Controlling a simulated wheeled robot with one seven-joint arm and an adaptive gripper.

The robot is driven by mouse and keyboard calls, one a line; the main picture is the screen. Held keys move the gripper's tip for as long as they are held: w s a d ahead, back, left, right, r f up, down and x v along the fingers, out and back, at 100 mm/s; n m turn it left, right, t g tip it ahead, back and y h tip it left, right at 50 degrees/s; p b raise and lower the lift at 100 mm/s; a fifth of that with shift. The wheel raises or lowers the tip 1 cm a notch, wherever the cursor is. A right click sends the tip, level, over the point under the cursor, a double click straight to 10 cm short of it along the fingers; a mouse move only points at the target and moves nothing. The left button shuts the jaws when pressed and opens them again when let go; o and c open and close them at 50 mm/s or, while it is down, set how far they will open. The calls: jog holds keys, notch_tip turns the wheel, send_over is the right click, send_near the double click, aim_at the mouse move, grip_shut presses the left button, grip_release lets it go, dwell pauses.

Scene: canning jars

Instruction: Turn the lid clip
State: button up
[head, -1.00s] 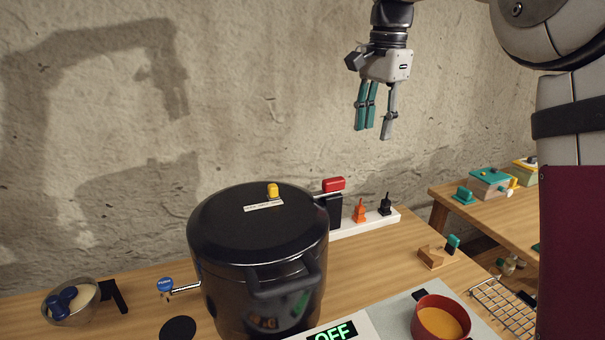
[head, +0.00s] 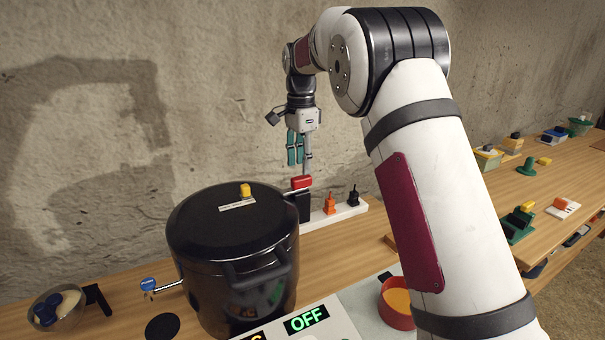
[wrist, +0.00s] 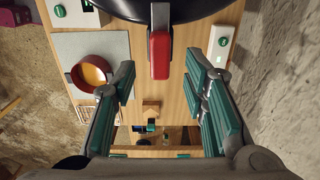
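A large black pot (head: 228,285) stands on the wooden bench, with its black lid (head: 205,200) on. The lid clip, with a red handle (head: 301,182), sits at the right side of the lid rim. In the wrist view the red handle (wrist: 160,55) lies near the middle, between my fingers in the picture. My gripper (head: 300,165) is open and empty, pointing down just above the clip. Its teal-padded fingers are wide apart on either side of the handle in the wrist view (wrist: 163,75). I cannot tell the exact height gap.
A yellow knob (head: 245,190) stands on the lid. A white strip (head: 335,214) with orange and black pegs lies right of the pot. An orange-red pot (head: 396,303) and a panel reading OFF (head: 306,319) are in front. The wall is close behind.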

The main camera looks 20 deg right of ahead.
aim_at(301, 177)
jog(key=shift+f+p, duration=0.6)
jog(key=shift+f, duration=1.85)
grip_shut()
